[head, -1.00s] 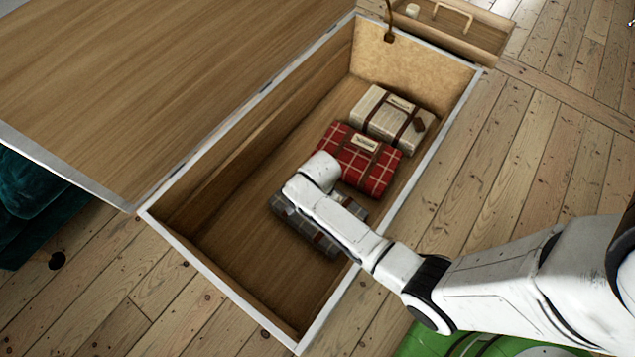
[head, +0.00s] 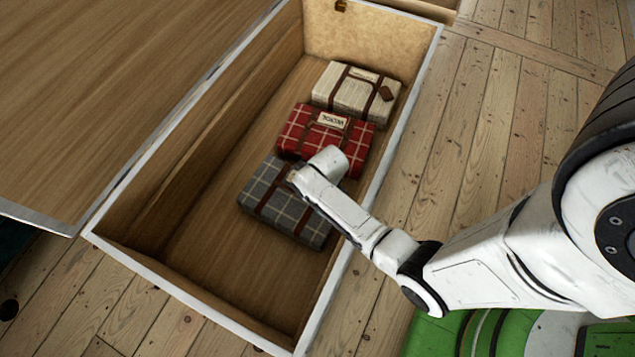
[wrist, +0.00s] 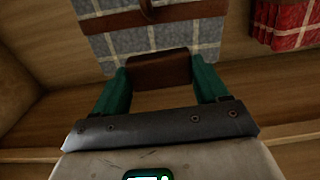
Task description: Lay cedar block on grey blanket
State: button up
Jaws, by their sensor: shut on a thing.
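The grey blanket (head: 270,205) is a folded grey plaid bundle with brown straps, lying flat on the chest floor. It also fills the top of the wrist view (wrist: 180,38). My gripper (wrist: 160,80) has green fingers shut on the cedar block (wrist: 160,68), a small dark brown block. In the wrist view the block overlaps the blanket's lower edge; I cannot tell whether it touches it. In the head view my wrist is over the blanket's upper right part, and the fingers and most of the block are hidden.
The open wooden chest (head: 205,290) has pale rims around the blankets. A red plaid blanket (head: 298,128) lies beside the grey one, with a cream blanket (head: 345,90) beyond. The raised lid (head: 110,90) is at left. The chest floor is bare left of the blankets.

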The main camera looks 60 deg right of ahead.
jog(key=shift+f+b, duration=1.2)
jog(key=shift+f, duration=1.7)
jog(key=shift+f, duration=0.1)
jog(key=shift+f, duration=0.1)
jog(key=o, duration=1)
jog(key=shift+o, duration=0.2)
